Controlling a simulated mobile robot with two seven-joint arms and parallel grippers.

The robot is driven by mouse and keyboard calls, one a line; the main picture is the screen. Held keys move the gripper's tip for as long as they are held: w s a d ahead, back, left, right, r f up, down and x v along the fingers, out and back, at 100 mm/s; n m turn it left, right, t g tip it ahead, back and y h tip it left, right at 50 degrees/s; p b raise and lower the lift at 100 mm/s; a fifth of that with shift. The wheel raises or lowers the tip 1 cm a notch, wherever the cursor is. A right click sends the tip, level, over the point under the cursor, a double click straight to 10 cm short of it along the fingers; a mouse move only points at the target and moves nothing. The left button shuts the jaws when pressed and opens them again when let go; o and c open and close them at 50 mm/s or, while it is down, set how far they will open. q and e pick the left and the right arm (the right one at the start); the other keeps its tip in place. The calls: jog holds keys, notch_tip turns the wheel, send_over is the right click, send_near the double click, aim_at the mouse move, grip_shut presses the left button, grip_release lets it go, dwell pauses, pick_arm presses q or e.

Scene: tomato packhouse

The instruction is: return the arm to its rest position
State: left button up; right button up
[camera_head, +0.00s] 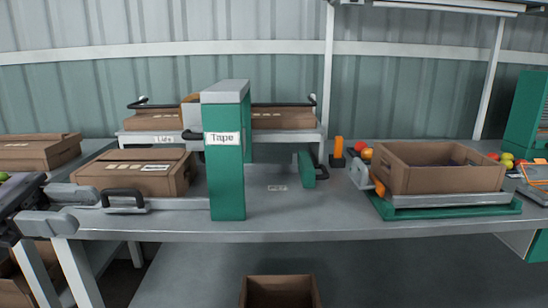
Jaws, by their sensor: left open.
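My left gripper (72,209) shows at the left edge, in front of the bench's left end. Its two pale grey fingers stand apart, with nothing visible between them. It is in front and to the left of a closed brown carton (140,170), apart from it as far as I can tell. Most of my left arm is outside the picture. My right gripper is not in view.
The grey bench (300,226) carries a green tape post (226,150) labelled "Tape". An open brown box (440,170) sits on a green-based stand at the right. Another carton (38,152) stands at far left. The bench centre is mostly clear.

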pick_arm(q)
jog(key=w+d+f+m+t+y, duration=0.3)
jog(key=f+m+t, duration=0.65)
jog(key=m, duration=0.85)
jog(key=w+d+f+m+t+y, duration=0.15)
jog(key=f+m+t+y, duration=0.35)
jog(key=f+m+t, duration=0.85)
jog(key=s+d+f+n+g+y, duration=0.2)
jog(key=s+f+n+g+y, duration=0.2)
jog(key=s+f+n+g, duration=0.55)
jog(key=s+d+f+n+g+y, duration=0.35)
jog(key=s+f+g, duration=0.2)
jog(key=f, duration=0.65)
notch_tip(320, 180, up, 16)
jog(key=s+a+t+p, duration=0.1)
jog(key=a+p, duration=0.1)
jog(key=p, duration=1.6)
jog(key=shift+a+f, duration=0.25)
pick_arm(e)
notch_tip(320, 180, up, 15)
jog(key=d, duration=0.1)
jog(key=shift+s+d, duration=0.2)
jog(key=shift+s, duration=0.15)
